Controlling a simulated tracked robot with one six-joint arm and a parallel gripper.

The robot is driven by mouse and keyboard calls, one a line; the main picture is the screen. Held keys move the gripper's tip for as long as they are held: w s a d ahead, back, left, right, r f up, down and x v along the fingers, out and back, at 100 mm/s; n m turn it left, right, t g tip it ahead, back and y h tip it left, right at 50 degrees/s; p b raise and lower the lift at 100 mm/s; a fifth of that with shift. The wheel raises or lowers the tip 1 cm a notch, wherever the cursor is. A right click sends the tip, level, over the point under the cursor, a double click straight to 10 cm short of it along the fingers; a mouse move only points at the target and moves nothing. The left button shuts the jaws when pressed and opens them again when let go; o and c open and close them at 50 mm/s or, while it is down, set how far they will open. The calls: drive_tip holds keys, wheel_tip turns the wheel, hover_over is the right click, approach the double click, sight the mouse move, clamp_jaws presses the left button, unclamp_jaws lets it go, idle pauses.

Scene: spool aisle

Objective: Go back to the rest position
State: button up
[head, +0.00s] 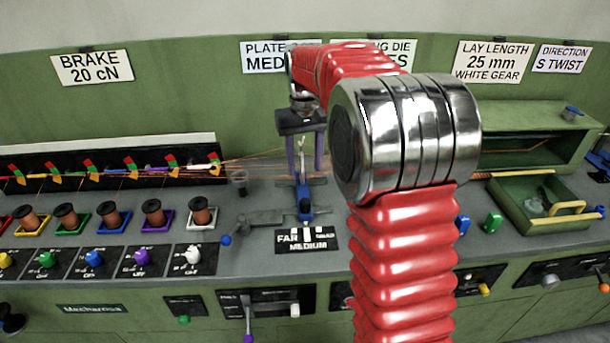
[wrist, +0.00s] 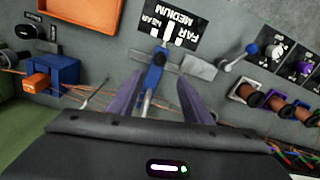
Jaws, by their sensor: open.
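My gripper (head: 305,168) hangs over the middle of the grey bench in the head view, with its two purple fingers pointing down and spread apart. A blue upright lever or slider (head: 304,200) stands on the bench just below the fingers. It also shows in the wrist view (wrist: 153,76), between and beyond the fingertips. I cannot tell whether the fingers are clear of it. My red arm hides part of the bench and signs.
A FAR/MEDIUM label (head: 307,240) lies in front of the lever. Several copper spools (head: 110,217) stand left in coloured trays. Thin orange wires run behind my gripper. A green open tray (head: 527,212) is at the right. The air above the bench's left side is clear.

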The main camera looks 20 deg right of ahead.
drive_tip(key=shift+r, duration=0.6)
drive_tip(key=s+a+t, duration=0.2)
drive_tip(key=s+a, duration=0.3)
drive_tip(key=s, duration=0.9)
drive_tip(key=s+a+r+n+t, duration=0.1)
drive_tip(key=s+a+t, duration=0.2)
drive_tip(key=s, duration=1.1)
drive_tip(key=a, duration=0.3)
drive_tip(key=shift+s+a+t, duration=0.15)
drive_tip(key=shift+s+t, duration=0.1)
drive_tip(key=shift+t, duration=0.05)
